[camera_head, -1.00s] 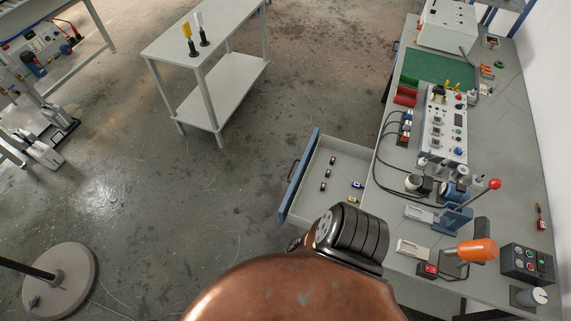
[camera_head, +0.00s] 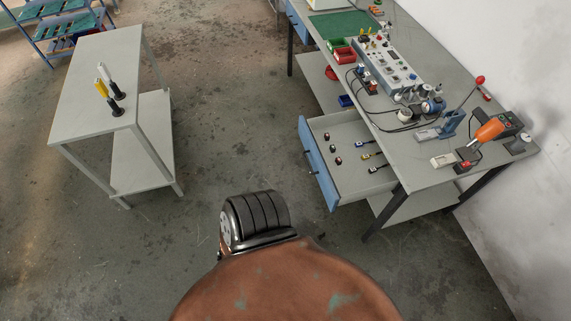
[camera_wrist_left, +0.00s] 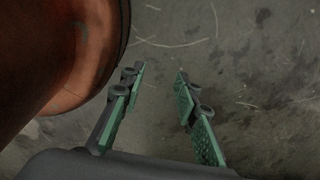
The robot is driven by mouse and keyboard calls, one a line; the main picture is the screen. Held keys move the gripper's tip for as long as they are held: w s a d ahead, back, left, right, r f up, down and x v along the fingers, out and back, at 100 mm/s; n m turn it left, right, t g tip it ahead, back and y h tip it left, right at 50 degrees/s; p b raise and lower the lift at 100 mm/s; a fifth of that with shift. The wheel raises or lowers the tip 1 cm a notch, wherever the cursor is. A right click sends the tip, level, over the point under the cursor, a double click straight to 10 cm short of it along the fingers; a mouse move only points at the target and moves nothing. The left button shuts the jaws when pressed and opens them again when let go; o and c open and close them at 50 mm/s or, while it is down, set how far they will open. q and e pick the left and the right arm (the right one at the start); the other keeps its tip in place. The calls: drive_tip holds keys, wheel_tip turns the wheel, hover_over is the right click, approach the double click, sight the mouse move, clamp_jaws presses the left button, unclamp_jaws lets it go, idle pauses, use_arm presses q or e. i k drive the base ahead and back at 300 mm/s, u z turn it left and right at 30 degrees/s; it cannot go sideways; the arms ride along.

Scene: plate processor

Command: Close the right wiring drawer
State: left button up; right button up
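The drawer (camera_head: 317,163) with a blue front stands pulled out from under the grey workbench, right of centre in the head view. Several small coloured parts lie inside it, and a dark handle shows on its front. No arm touches it; a stretch of floor lies between it and my copper-coloured body at the bottom. My left gripper (camera_wrist_left: 158,100) shows in the left wrist view with its green-padded fingers apart, empty, above bare concrete floor. Neither gripper shows in the head view, and my right gripper is in no view.
The workbench (camera_head: 425,165) carries a control panel (camera_head: 388,62), cables, a red-knobbed lever and an orange-handled tool. A grey two-tier table (camera_head: 92,95) with yellow and white tools stands at the left. The floor between table and drawer is clear.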

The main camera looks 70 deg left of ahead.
sight(350, 181)
drive_tip(key=k, duration=0.2)
drive_tip(key=u, duration=1.9)
drive_tip(key=i, duration=1)
drive_tip(key=u, duration=0.1)
